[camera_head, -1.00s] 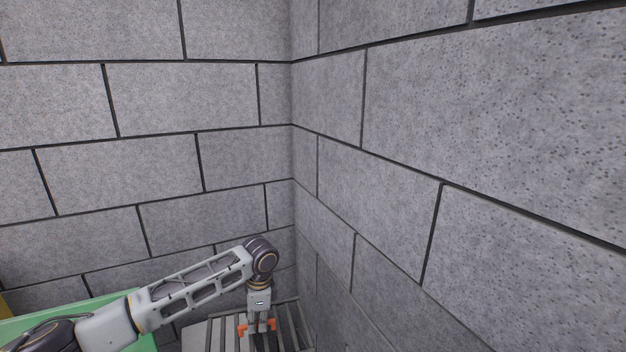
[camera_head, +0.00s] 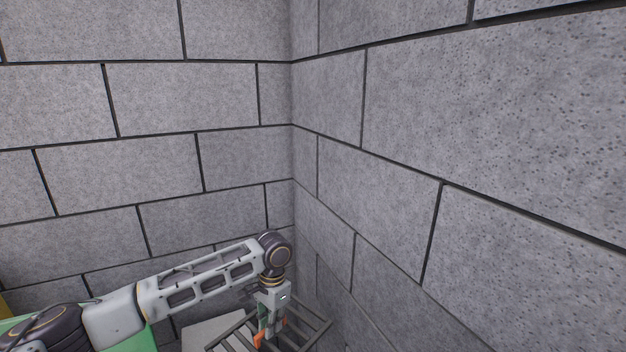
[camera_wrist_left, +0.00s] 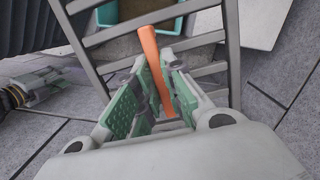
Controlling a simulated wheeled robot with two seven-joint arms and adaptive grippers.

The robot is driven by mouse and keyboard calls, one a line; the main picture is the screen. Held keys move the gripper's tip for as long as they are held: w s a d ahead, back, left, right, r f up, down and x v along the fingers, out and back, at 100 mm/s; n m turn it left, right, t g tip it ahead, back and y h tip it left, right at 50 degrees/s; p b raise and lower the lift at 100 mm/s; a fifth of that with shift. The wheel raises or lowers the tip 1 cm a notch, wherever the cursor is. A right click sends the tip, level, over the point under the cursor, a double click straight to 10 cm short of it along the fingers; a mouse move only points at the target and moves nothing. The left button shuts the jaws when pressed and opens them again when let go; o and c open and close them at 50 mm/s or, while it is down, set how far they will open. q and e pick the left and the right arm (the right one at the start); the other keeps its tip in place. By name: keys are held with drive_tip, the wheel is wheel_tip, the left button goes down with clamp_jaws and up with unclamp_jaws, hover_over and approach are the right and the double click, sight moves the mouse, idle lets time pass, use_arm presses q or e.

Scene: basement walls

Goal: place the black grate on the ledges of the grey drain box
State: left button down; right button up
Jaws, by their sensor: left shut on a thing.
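The black grate (camera_head: 312,330) shows as dark parallel bars low in the corner in the head view. In the wrist view its bars and frame (camera_wrist_left: 232,50) look grey, and it lies tilted across the picture. My left gripper (camera_head: 268,330) is shut on the grate's orange handle (camera_wrist_left: 152,60), which runs between its green-padded fingers. A pale grey flat surface (camera_head: 205,332) shows beside the grate, and probably also in the wrist view (camera_wrist_left: 262,18). I cannot tell whether it belongs to the grey drain box. No ledges can be made out.
Block walls (camera_head: 480,150) meet in a corner close behind the grate. A green surface (camera_head: 135,341) lies under my left arm. In the wrist view a teal-rimmed opening (camera_wrist_left: 107,13) shows beyond the bars. What looks like my right gripper (camera_wrist_left: 62,75) is at the left.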

sight(280, 342)
use_arm(q)
drive_tip(key=shift+s+d+r+n+h, duration=0.15)
drive_tip(key=shift+s+d+r+n, duration=0.4)
drive_tip(key=shift+n, duration=0.55)
drive_tip(key=shift+s+d+r+n+h, duration=0.15)
drive_tip(key=shift+s+d+r+n, duration=0.35)
drive_tip(key=shift+n, duration=0.6)
drive_tip(key=shift+s+d+r+n, duration=0.25)
drive_tip(key=shift+s+d+n, duration=0.25)
drive_tip(key=shift+n, duration=0.45)
drive_tip(key=shift+s+d+r+n, duration=0.25)
drive_tip(key=shift+s+d+n, duration=0.25)
drive_tip(key=shift+n, duration=0.45)
